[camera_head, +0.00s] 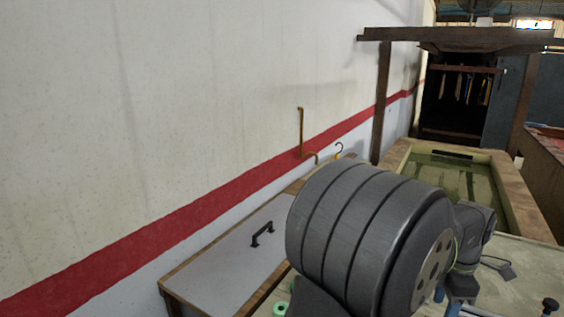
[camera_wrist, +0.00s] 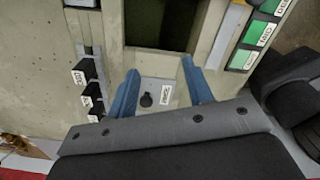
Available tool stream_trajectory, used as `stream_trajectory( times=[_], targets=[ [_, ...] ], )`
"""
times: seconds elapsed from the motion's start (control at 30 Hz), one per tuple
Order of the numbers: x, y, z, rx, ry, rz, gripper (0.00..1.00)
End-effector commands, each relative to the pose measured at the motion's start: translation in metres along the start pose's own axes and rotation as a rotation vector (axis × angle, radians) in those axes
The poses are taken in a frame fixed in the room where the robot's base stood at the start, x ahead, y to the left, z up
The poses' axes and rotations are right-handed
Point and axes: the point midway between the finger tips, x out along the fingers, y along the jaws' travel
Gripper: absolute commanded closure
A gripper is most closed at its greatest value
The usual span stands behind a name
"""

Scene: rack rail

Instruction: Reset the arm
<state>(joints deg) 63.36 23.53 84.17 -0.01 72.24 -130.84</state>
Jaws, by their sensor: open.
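My gripper (camera_wrist: 163,76) shows in the wrist view as two blue fingers standing apart with nothing between them. Between and beyond the fingers is a light plate with a black knob (camera_wrist: 146,99) and a small printed label (camera_wrist: 166,95). I cannot tell how far the fingers are from it. In the head view my grey arm fills the lower middle and hides most of the gripper; only bits of blue show low down.
The wrist view shows black labelled switches (camera_wrist: 84,76) at left, a dark opening (camera_wrist: 160,28) at top and green labels (camera_wrist: 258,32) at right. The head view shows a light cabinet top with a black handle (camera_head: 262,235), a red-striped wall (camera_head: 150,130) and a wood-rimmed basin (camera_head: 522,205).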

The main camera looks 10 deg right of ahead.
Motion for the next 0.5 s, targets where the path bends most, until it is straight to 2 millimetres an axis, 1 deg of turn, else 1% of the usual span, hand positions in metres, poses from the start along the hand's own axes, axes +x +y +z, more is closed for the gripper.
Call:
stream_trajectory(
  times=[0.03,0.1,0.5],
  targets=[
    [-0.011,0.0,0.0,0.0,-0.002,0.002,0.53],
    [-0.026,0.0,0.001,0.0,-0.002,0.003,0.53],
    [-0.105,0.0,0.001,0.0,-0.002,0.003,0.53]
  ],
)
